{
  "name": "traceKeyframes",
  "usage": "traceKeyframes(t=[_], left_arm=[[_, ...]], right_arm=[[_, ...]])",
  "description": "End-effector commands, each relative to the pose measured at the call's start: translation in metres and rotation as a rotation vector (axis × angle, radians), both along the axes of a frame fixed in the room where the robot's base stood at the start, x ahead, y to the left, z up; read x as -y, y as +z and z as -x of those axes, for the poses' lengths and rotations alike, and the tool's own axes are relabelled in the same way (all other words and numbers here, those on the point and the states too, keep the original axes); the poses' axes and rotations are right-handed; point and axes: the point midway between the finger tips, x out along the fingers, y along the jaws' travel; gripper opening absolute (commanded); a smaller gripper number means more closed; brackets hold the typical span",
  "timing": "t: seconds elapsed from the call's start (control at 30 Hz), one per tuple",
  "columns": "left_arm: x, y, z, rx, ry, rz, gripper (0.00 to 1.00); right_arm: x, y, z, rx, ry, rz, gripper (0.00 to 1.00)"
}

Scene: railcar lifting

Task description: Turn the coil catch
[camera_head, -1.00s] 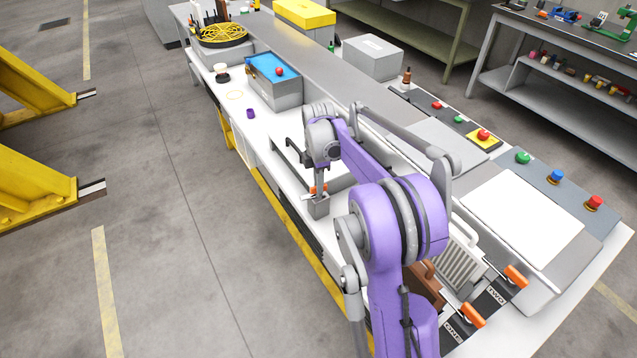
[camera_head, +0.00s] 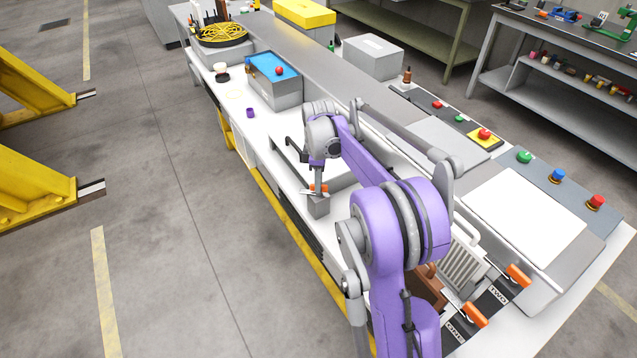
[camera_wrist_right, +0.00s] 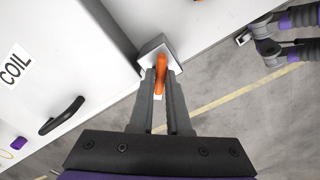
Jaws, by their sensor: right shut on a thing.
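The coil catch has a small orange handle (camera_head: 318,188) on top of a grey block (camera_head: 319,208) at the near edge of the white bench. In the right wrist view the orange handle (camera_wrist_right: 161,75) stands between my right gripper's fingertips (camera_wrist_right: 160,85), over the grey block (camera_wrist_right: 152,48). My right gripper (camera_head: 317,181) is shut on this handle from above. The label "COIL" (camera_wrist_right: 15,68) is on a white surface at the left of the wrist view. Purple links of my left arm show at the wrist view's upper right; its gripper (camera_wrist_right: 244,38) is too small to read.
A black bar handle (camera_wrist_right: 62,115) and a purple cup (camera_head: 250,113) lie along the bench. A blue-topped box (camera_head: 275,95) with a red ball stands farther back. Orange-handled levers (camera_head: 475,316) are at the near right. Open floor lies left of the bench.

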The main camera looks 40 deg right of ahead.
Motion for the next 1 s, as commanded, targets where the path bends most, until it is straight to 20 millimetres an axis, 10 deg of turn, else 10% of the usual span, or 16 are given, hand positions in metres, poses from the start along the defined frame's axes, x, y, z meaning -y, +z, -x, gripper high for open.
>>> traceKeyframes(t=[1.0], left_arm=[[0.0, -0.014, 0.004, -0.008, 0.0, 0.0, 0.45]], right_arm=[[0.001, 0.0, 0.0, 0.0, -0.925, 0.0, 0.0]])
